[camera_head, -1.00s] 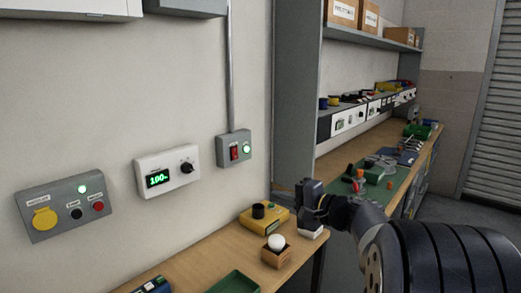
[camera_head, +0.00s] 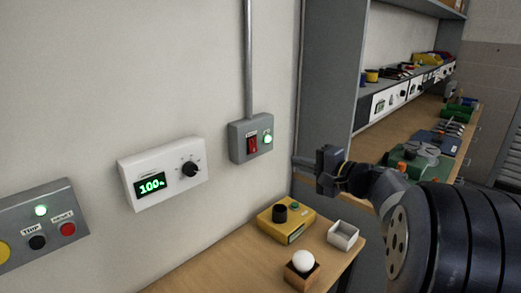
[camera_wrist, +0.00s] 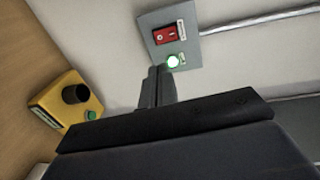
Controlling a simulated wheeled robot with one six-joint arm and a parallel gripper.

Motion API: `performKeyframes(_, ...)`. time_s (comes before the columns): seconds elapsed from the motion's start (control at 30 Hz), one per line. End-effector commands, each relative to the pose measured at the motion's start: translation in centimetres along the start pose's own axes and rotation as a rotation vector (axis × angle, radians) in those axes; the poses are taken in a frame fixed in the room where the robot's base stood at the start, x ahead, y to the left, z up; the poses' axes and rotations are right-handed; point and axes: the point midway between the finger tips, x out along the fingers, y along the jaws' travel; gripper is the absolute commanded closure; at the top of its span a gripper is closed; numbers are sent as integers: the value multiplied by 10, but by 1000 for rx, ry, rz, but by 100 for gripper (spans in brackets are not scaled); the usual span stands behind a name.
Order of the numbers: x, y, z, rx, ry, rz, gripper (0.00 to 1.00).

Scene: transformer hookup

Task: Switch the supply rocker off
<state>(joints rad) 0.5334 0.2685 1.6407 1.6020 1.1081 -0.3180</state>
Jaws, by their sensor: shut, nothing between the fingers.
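My gripper (camera_head: 300,161) is shut and empty, right of the box and a little lower, pointing toward the wall. In the wrist view its fingertips (camera_wrist: 160,70) appear just below the lamp. They look apart from the rocker; whether they touch the box I cannot tell.
A white panel (camera_head: 163,170) reads 100 and has a black knob. Left of it is a grey panel with trip and reset buttons (camera_head: 68,229). Below are a yellow box (camera_head: 287,222), a white bin (camera_head: 343,235) and a white ball in a wooden holder (camera_head: 303,261). A shelf side (camera_head: 333,90) stands behind my gripper.

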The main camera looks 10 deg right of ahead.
Motion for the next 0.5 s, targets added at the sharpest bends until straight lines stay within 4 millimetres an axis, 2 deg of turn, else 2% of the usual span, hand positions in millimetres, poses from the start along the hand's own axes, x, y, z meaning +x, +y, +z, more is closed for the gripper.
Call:
performKeyframes(0.27, 2, 0, 0, 0, -1, 0, 100)
performKeyframes(0.37, 9, 0, 0, 1, -2, 0, 100)
performKeyframes(0.5, 31, -1, 1, 3, -5, 1, 100)
